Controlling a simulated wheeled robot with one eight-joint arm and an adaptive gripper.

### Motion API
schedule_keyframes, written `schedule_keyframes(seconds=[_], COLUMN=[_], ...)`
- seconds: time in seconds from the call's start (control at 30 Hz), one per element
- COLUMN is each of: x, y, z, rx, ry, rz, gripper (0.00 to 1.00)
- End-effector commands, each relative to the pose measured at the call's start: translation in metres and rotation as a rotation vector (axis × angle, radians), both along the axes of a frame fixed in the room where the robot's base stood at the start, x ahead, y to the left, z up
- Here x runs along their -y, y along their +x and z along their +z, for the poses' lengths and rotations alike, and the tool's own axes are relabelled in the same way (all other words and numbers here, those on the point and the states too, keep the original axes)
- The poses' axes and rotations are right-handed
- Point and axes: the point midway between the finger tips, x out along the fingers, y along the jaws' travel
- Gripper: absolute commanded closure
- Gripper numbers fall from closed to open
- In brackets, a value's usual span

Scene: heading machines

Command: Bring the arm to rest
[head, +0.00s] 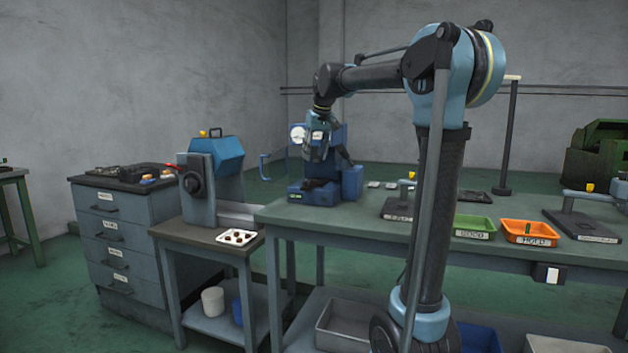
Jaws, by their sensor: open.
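My arm (432,200) rises at right centre, bends at a blue shoulder and reaches left across the green workbench (310,222). My gripper (316,157) hangs down from the wrist in front of the blue bench machine with a white dial (348,182). It is open, and I see nothing held in it. The fingertips are small and dark against the machine, so I cannot tell whether they touch it.
The bench also holds a dark stand (397,208), a green tray (475,224) and an orange tray (530,229). Left are a blue-grey machine (213,170), a white tray (237,239) and a drawer cabinet (118,240). Floor is open at far left.

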Motion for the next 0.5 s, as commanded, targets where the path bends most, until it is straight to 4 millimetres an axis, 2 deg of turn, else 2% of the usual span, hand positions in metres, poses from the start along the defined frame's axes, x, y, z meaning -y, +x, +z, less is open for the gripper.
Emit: schedule_keyframes(seconds=[0.27,0.5], x=[0.053,0.100], y=[-0.068,-0.142], z=[-0.038,-0.088], rx=[-0.031,-0.064], ry=[-0.012,-0.021], rz=[-0.068,-0.142], gripper=[0.59,0.59])
